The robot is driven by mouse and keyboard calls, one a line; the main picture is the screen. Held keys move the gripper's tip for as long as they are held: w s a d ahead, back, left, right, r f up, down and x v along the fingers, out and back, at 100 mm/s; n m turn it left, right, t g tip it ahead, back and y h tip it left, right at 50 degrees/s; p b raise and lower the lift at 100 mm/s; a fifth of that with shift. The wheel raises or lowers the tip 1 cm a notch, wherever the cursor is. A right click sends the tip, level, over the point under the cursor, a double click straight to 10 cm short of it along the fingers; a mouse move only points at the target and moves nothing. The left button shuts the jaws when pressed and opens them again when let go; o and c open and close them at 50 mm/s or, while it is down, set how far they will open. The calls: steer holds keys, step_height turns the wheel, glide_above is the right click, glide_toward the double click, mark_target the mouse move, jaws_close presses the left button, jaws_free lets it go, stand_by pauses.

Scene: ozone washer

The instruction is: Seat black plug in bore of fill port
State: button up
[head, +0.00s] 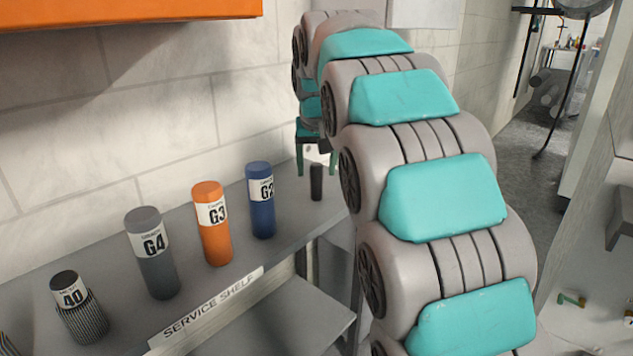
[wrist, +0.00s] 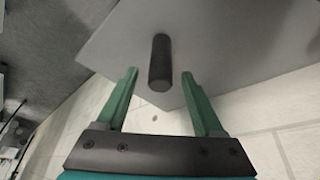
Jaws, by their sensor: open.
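The black plug (head: 316,182) is a short dark cylinder standing upright at the right end of the grey service shelf (head: 205,338). It also shows in the wrist view (wrist: 160,62), ahead of and between my fingers. My gripper (head: 317,172) is open, with green fingers pointing down above and around the line of the plug. In the wrist view my gripper (wrist: 160,85) has one finger on each side of the plug's near end, with gaps on both sides. I cannot identify the fill port or its bore in either view.
A blue G2 canister (head: 261,205), an orange G3 canister (head: 213,228), a grey G4 canister (head: 153,258) and a ribbed part marked 40 (head: 80,310) stand left of the plug. An orange cabinet (head: 130,12) overhangs the shelf. A tiled wall runs behind.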

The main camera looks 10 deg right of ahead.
steer(key=shift+c, duration=0.2)
jaws_close()
stand_by(0.3)
